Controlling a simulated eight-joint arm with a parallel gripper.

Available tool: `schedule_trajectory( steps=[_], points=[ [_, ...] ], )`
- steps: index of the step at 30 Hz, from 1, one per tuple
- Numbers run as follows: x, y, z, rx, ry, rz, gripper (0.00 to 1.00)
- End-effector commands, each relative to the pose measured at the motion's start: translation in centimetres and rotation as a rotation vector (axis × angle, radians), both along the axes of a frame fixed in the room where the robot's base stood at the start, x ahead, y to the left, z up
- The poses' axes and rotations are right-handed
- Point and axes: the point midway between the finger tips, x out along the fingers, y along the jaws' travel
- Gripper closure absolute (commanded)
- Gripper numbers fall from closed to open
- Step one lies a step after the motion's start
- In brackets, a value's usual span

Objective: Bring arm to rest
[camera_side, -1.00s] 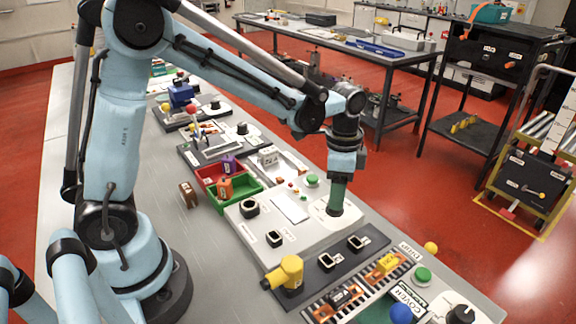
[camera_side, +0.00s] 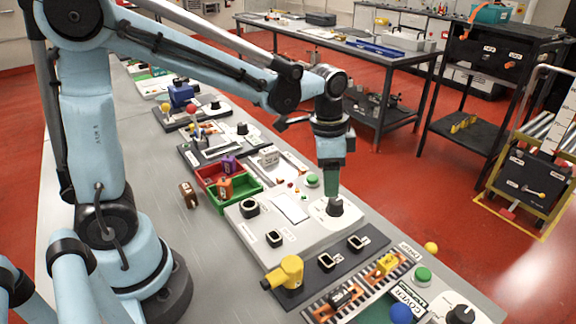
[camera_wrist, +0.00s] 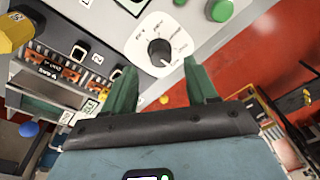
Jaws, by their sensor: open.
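My gripper (camera_side: 332,180) has green fingers that point down over the grey control panel (camera_side: 241,222). Its tips are just above a black dial knob (camera_side: 334,206) on a white round face. In the wrist view my gripper (camera_wrist: 159,66) is open, with its two green fingers apart and nothing between them. The dial knob (camera_wrist: 160,52) shows beyond the fingertips, on its white marked face (camera_wrist: 180,40), and no contact shows.
A red bin (camera_side: 207,173) and a green bin (camera_side: 247,196) hold small blocks. A brown block (camera_side: 188,194) stands on the grey bench. A yellow fitting (camera_side: 287,272), sockets, a blue ball (camera_side: 401,313) and a green button (camera_side: 422,274) lie near the front.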

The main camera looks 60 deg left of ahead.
Motion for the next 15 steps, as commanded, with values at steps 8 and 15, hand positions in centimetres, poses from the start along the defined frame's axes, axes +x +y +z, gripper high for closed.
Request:
schedule_trajectory(
  steps=[8, 15],
  points=[
    [-3.9, 1.4, 3.2, -0.056, -0.188, 0.239, 0.43],
    [-7.0, 2.3, 4.2, -0.13, -0.345, 0.433, 0.43]
  ],
)
